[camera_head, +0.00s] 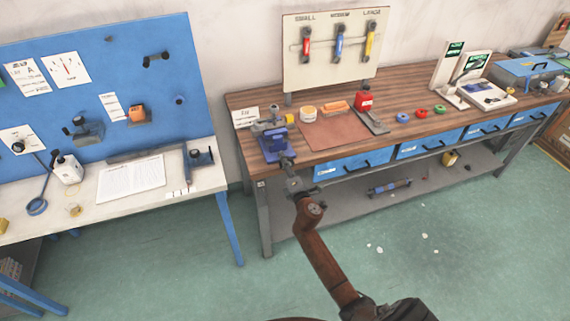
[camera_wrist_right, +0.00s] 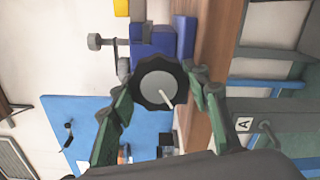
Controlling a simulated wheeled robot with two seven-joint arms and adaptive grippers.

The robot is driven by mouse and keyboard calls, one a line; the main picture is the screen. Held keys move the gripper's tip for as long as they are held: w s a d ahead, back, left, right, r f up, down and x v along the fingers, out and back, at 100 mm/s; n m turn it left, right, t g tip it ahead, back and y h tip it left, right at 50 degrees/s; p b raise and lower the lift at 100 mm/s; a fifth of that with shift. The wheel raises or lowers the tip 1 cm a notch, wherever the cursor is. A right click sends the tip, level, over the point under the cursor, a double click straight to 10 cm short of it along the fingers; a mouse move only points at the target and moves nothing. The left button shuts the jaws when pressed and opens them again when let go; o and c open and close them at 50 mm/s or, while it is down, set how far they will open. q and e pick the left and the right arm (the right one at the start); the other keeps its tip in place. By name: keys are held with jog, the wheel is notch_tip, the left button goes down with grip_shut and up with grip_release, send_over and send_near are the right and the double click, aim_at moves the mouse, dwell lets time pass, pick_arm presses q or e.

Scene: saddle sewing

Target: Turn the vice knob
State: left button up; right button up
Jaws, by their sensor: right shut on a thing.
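The blue vice (camera_head: 275,144) is at the left front corner of the wooden workbench. My right gripper (camera_head: 288,164) reaches it from the front and is small in the head view. In the right wrist view, the vice knob (camera_wrist_right: 152,92) is a dark, scalloped round wheel with a grey centre and a pale pin. It lies between the two fingers of my right gripper (camera_wrist_right: 160,74), which is shut on it. The blue vice body (camera_wrist_right: 160,42) shows behind the knob. My left gripper is not in view.
The workbench (camera_head: 410,132) carries a brown mat (camera_head: 335,132), a white tub (camera_head: 307,114), a red container (camera_head: 364,100) and small coloured rings. A board (camera_head: 335,72) with three coloured tools stands behind. A white table (camera_head: 180,174) with a blue pegboard (camera_head: 100,95) is to the left.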

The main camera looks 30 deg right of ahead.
jog(key=o, duration=1.2)
